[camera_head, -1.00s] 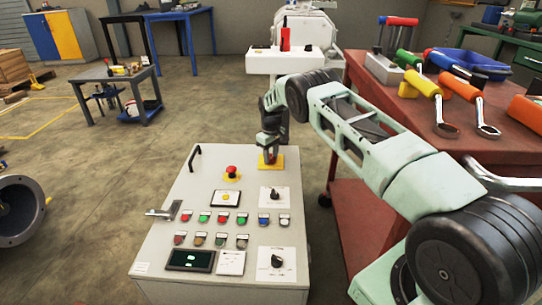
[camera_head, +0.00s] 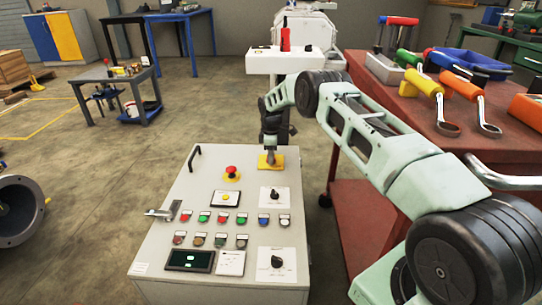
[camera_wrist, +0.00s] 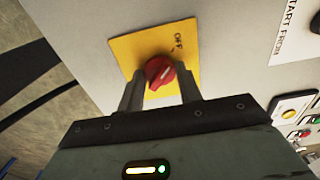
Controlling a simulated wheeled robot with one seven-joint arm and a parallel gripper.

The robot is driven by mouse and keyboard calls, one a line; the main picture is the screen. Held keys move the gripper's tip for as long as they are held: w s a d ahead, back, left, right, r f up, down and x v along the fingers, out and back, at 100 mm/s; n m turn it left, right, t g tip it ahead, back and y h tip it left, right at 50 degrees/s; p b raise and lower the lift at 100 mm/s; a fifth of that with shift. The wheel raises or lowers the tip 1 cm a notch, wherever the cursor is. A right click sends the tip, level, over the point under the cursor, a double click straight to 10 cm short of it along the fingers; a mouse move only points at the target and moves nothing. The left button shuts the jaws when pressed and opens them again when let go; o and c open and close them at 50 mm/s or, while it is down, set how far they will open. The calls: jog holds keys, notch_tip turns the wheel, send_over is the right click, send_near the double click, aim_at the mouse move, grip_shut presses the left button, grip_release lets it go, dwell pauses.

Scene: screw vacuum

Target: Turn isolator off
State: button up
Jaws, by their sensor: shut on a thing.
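The isolator is a red rotary knob (camera_wrist: 160,72) on a yellow plate (camera_wrist: 135,48) with "ON" and "OFF" lettering. In the head view the yellow plate (camera_head: 277,162) sits at the far right of the grey control panel (camera_head: 205,190). My gripper (camera_wrist: 160,85) has its two fingers on either side of the red knob and is shut on it. In the head view my gripper (camera_head: 271,152) stands over the yellow plate and hides the knob. The knob looks tilted relative to the plate's edges in the wrist view.
A red emergency stop button (camera_head: 232,171) is left of the isolator. A black selector (camera_head: 274,194) is just below it. A door handle (camera_head: 161,213) sticks out at the panel's left. A red workbench (camera_head: 375,130) with tools stands close on the right.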

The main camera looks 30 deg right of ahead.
dwell(0.5)
jog(key=o, duration=1)
notch_tip(320, 180, up, 17)
jog(key=p, duration=0.3)
jog(key=shift+r+p, duration=0.2)
jog(key=shift+p, duration=0.15)
